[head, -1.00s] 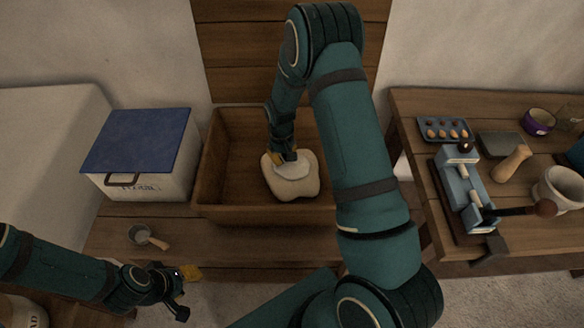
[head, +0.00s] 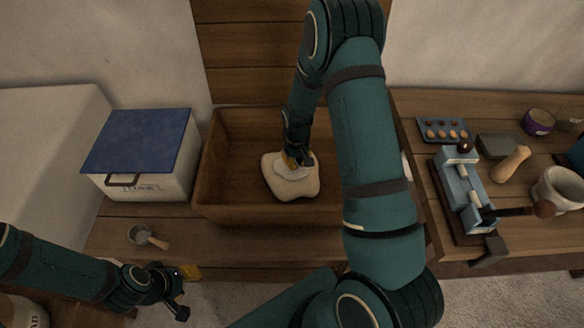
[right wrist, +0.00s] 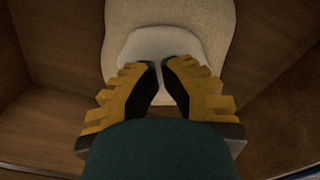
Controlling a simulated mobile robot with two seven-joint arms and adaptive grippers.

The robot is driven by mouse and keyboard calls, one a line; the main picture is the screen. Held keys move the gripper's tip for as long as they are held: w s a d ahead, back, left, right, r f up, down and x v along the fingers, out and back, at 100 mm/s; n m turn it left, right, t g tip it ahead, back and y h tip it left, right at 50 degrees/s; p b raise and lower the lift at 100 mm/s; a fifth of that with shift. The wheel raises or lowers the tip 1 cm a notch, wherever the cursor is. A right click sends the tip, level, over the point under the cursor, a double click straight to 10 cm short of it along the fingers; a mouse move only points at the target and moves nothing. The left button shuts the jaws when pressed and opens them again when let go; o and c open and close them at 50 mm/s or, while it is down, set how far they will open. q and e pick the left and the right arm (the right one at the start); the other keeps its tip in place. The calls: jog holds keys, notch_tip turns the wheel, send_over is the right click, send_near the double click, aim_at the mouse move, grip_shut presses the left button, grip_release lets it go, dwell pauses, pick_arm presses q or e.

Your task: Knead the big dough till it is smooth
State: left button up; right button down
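The big dough (head: 290,187) is a cream, rounded lump with a slightly uneven outline, lying in the wooden trough (head: 232,207). A paler oval patch lies on its top; I cannot tell if it is a dent or a separate piece. My right gripper (head: 297,163) points down at this patch, at or just above the dough. In the right wrist view its yellow fingers (right wrist: 160,66) nearly meet at the tips over the patch, with the dough (right wrist: 190,18) beyond. My left gripper (head: 185,292) is apart from the dough at lower left, its fingers spread and empty.
A white box with a blue lid (head: 140,140) stands left of the trough. A small cup with a wooden handle (head: 140,235) lies in front. The right table holds a blue press (head: 465,190), an egg tray (head: 445,131) and a white mortar (head: 560,190). The trough's high walls surround the dough.

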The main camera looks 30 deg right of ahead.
aim_at(299, 172)
jog(key=shift+s+d, duration=0.25)
jog(key=shift+s, duration=0.15)
jog(key=shift+f, duration=0.1)
jog(key=shift+f+b, duration=1.2)
jog(key=shift+f, duration=0.5)
jog(key=shift+f+b, duration=0.7)
dwell(1.3)
dwell(0.5)
jog(key=shift+r+p, duration=1.75)
jog(key=shift+r, duration=0.85)
